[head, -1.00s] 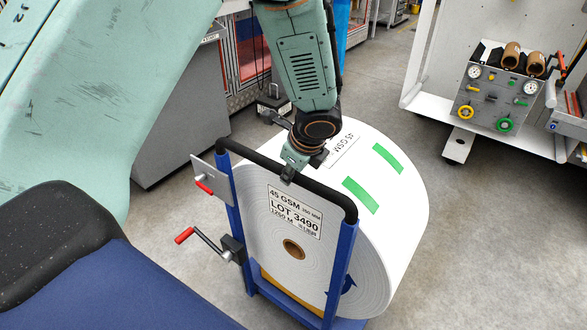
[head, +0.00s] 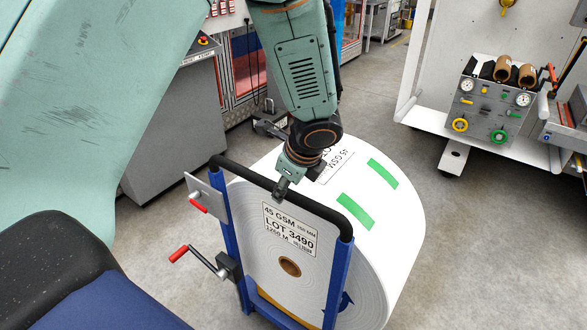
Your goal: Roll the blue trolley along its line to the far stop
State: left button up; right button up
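The blue trolley (head: 339,285) stands at lower centre in the head view, with a black push bar (head: 322,208) across its top. It carries a large white roll (head: 399,235) with two green tape strips and a label reading LOT 3490. My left gripper (head: 283,190) reaches down from above and looks shut on the push bar, near its middle. Its far finger is partly hidden. The trolley's wheels, the line and the far stop cannot be made out. My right gripper is not in view.
A red-handled crank (head: 203,262) sticks out left of the trolley. A grey cabinet (head: 172,135) stands at the back left. A white machine with a gauge panel (head: 493,103) stands at the right, its foot on the floor. Grey floor (head: 480,240) is open right of the roll.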

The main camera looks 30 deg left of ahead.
pick_arm(q)
jog(key=v, duration=0.9)
jog(key=shift+s+r, duration=0.2)
jog(key=shift+s, duration=0.2)
jog(key=shift+w+f, duration=0.1)
jog(key=shift+w, duration=0.15)
jog(key=s+d+f+n+g+h, duration=0.1)
jog(key=s+d+f+n+h, duration=0.1)
jog(key=s+f+n, duration=0.65)
jog(key=s+d+f+n+g+h, duration=0.1)
jog(key=s+d+f+n+h, duration=0.2)
jog(key=s+f, duration=1)
jog(key=s+a+f+n, duration=0.2)
jog(key=s+f+n, duration=0.6)
notch_tip(320, 180, down, 17)
jog(key=b, duration=1.7)
jog(key=shift+w+a+m+y, duration=0.15)
jog(key=shift+w+m+y, duration=0.15)
jog(key=shift+w+m, duration=0.05)
